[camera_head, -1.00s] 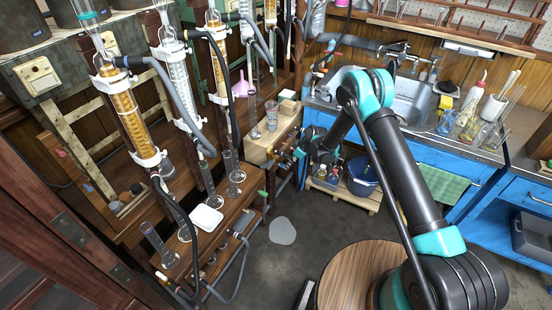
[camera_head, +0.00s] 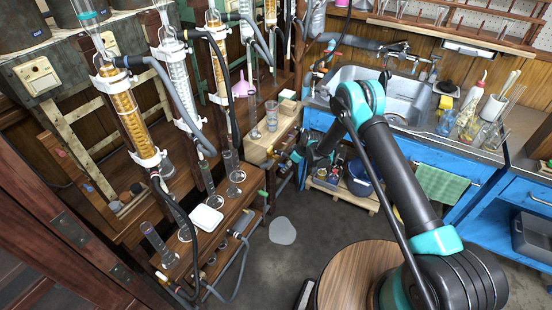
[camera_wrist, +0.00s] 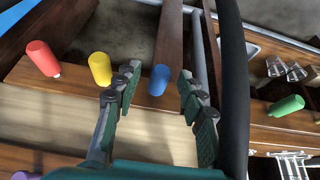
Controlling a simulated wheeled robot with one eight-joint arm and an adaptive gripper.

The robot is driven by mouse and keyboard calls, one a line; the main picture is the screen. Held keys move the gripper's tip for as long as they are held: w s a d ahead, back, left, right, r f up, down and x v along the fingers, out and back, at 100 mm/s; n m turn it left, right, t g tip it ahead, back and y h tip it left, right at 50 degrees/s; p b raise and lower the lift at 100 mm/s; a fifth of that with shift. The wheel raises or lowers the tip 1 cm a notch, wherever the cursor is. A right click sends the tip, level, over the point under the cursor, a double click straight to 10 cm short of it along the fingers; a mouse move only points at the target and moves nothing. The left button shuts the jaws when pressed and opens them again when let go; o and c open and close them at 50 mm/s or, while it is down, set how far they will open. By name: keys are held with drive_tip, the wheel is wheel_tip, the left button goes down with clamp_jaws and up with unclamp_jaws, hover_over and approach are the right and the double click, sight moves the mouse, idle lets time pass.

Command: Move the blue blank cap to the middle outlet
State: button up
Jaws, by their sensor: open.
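The blue cap (camera_wrist: 159,80) stands at the edge of a wooden ledge in the wrist view. My gripper (camera_wrist: 157,82) is open, with one finger on each side of the blue cap; I see a gap on both sides. In the head view my gripper (camera_head: 296,154) is small and dark beside the wooden block on the bench, and the blue cap cannot be made out there. Several outlet fittings (camera_head: 211,261) with dark hoses line the low bench front; I cannot tell which is the middle outlet.
A yellow cap (camera_wrist: 100,69) stands close left of my left finger, with a red cap (camera_wrist: 42,58) beyond it. A green cap (camera_wrist: 286,106) lies to the right, past a dark hose (camera_wrist: 236,90). Glass columns (camera_head: 125,105) stand on the left.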

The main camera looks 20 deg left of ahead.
idle(0.4)
clamp_jaws()
drive_tip(key=shift+d, duration=0.2)
drive_tip(key=shift+s+d, duration=0.15)
drive_tip(key=shift+d, duration=1.3)
drive_tip(key=shift+s+d, duration=0.1)
drive_tip(key=shift+d, duration=1.3)
